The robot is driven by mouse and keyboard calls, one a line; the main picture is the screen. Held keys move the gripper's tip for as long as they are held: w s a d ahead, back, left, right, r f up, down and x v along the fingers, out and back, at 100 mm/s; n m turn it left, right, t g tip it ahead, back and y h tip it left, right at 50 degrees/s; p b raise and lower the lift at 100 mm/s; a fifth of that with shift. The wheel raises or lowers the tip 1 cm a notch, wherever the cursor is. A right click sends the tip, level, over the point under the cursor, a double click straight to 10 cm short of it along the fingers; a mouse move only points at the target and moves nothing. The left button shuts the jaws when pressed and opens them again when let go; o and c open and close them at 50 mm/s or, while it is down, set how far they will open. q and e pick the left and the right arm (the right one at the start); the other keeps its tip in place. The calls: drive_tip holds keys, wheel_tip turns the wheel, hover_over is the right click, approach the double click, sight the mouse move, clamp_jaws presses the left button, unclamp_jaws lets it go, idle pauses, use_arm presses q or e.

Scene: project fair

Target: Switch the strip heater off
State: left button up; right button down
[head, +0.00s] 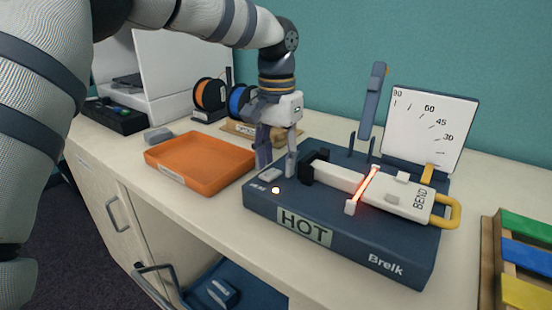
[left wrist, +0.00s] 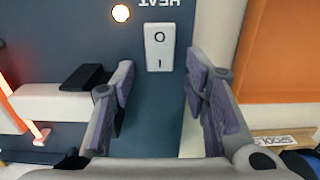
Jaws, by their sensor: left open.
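The strip heater (head: 260,208) is a dark blue box with a HOT sign (head: 304,227). Its wire (head: 363,188) glows orange-red under or across a white strip marked BEND. A white rocker switch (head: 271,175) sits at its left end; the left wrist view shows it (left wrist: 159,48) with O and I marks, its pressed side unclear. The lamp beside it (left wrist: 121,13) is lit, also in the head view (head: 276,190). My left gripper (head: 277,160) is open, pointing down above the switch end. In the wrist view the switch lies just beyond and between the fingertips (left wrist: 160,82). My right gripper is not shown.
An orange tray (head: 178,180) stands left of the heater. Orange and blue spools (head: 209,95) stand behind. An upright tool (head: 373,100) and an angle board (head: 430,130) rise at the heater's back. A rack of coloured pieces (head: 490,255) is at right.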

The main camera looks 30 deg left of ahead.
use_arm(q)
drive_tip(key=shift+f, duration=0.15)
drive_tip(key=shift+c, duration=0.3)
clamp_jaws()
drive_tip(key=shift+s+r+t, duration=0.25)
drive_tip(key=shift+r+t, duration=0.15)
drive_tip(key=shift+t, duration=0.3)
drive_tip(key=shift+s+f+t, duration=0.1)
drive_tip(key=shift+t, duration=0.9)
drive_tip(key=shift+o, duration=0.3)
unclamp_jaws()
